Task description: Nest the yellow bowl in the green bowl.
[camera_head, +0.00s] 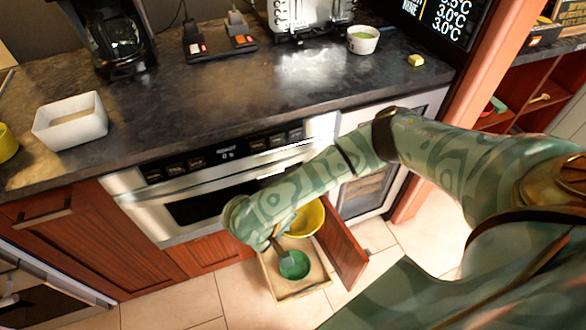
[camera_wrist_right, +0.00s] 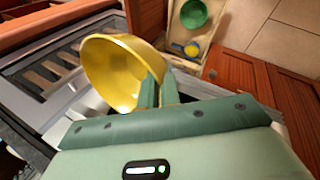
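The yellow bowl (camera_head: 308,217) is held in the air by my right gripper and is tilted. It fills the upper left of the right wrist view (camera_wrist_right: 112,78), where its rim is between the fingers of my right gripper (camera_wrist_right: 158,88). The green bowl (camera_head: 294,265) sits in the open drawer (camera_head: 301,293). It also shows at the top of the right wrist view (camera_wrist_right: 193,13), apart from the yellow bowl. In the head view the right forearm and hand partly cover the drawer's far end. My left gripper is in neither view.
A small yellow and blue item (camera_wrist_right: 191,48) lies in the drawer near the green bowl. The reddish wooden panel (camera_head: 343,244) stands along the drawer's right side. The microwave (camera_head: 215,200) and dark counter (camera_head: 200,110) are behind. The floor is clear.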

